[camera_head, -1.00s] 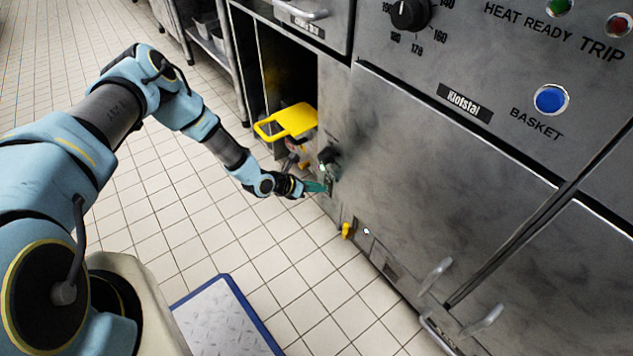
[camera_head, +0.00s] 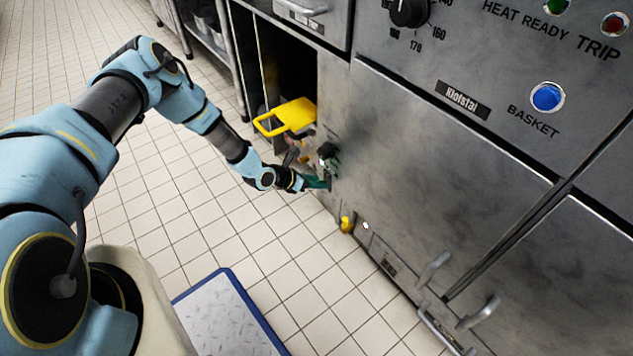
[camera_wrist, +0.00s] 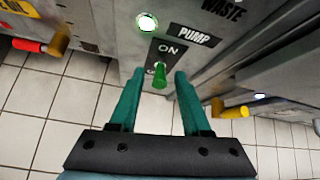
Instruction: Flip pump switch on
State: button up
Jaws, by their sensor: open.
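The pump switch (camera_wrist: 160,76) is a small green lever on a dark plate, below the PUMP label (camera_wrist: 194,37) in the wrist view. ON is printed above it; lettering beside the lever is partly hidden. I cannot tell which way the lever is thrown. A round lamp (camera_wrist: 147,22) above it looks bright white with a green rim. My gripper (camera_wrist: 158,74) is open, its two teal fingers on either side of the lever; contact cannot be made out. In the head view, my gripper (camera_head: 318,183) is at the steel cabinet front, and the switch is too small to make out.
A yellow handle (camera_head: 290,116) sticks out of the open cabinet bay above my gripper. A yellow knob (camera_wrist: 234,112) is to the right of the fingers, and a red handle (camera_wrist: 28,45) is at the left. A blue-edged mat (camera_head: 232,284) lies on the tiled floor.

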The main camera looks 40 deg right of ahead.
jog(key=p+v, duration=0.3)
jog(key=v, duration=0.7)
jog(key=shift+a+r, duration=0.25)
jog(key=shift+r, duration=0.05)
